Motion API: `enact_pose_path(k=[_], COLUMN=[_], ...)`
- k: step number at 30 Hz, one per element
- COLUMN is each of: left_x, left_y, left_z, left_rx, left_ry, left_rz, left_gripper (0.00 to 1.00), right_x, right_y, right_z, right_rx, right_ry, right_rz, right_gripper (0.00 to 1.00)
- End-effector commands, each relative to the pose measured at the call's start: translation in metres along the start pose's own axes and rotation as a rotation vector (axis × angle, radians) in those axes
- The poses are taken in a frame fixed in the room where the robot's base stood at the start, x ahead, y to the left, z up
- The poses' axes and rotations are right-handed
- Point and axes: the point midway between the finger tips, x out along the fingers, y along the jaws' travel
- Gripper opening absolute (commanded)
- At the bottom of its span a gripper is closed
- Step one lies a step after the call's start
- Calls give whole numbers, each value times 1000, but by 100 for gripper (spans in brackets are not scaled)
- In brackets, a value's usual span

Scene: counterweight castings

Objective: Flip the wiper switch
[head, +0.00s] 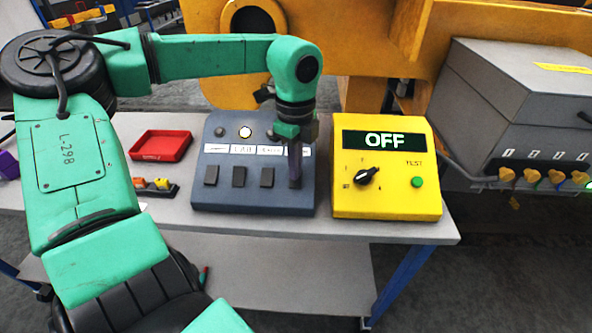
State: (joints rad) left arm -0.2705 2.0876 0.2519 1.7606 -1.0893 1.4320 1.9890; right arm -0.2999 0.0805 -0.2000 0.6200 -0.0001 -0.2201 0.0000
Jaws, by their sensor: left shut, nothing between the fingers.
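A dark blue-grey switch panel (225,200) lies on the bench, with a row of dark rocker switches and white label strips above them. The labels are too small to read surely, so I cannot tell which switch is the wiper one. My left gripper (295,178) is shut and empty, pointing down over the rightmost switch and largely hiding it. I cannot tell whether the fingertips touch that switch. The second round lamp from the left (246,132) is lit; the first lamp (218,132) is dark. My right gripper is not in view.
A yellow tester (386,205) reading OFF, with a black knob and green button, stands right of the panel. A red tray (161,145) and a small dark holder (157,190) lie to the left. A grey box (505,130) stands at right. The bench (400,232) is clear along its front edge.

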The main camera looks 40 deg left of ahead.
Motion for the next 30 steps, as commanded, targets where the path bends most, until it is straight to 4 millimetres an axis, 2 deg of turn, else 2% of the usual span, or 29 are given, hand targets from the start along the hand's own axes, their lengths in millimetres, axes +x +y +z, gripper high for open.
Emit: enact_pose_path(k=[1,15,30], left_x=[-9,-56,-57], left_y=[0,0,0], left_z=[0,0,0], left_rx=[0,-1,0], left_ry=[0,-2,0], left_rz=[-1,-1,-1], left_gripper=[0,0,0], right_x=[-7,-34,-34], right_y=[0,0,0], right_z=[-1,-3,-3], right_rx=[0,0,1], right_ry=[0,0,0], right_rz=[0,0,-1], right_gripper=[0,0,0])
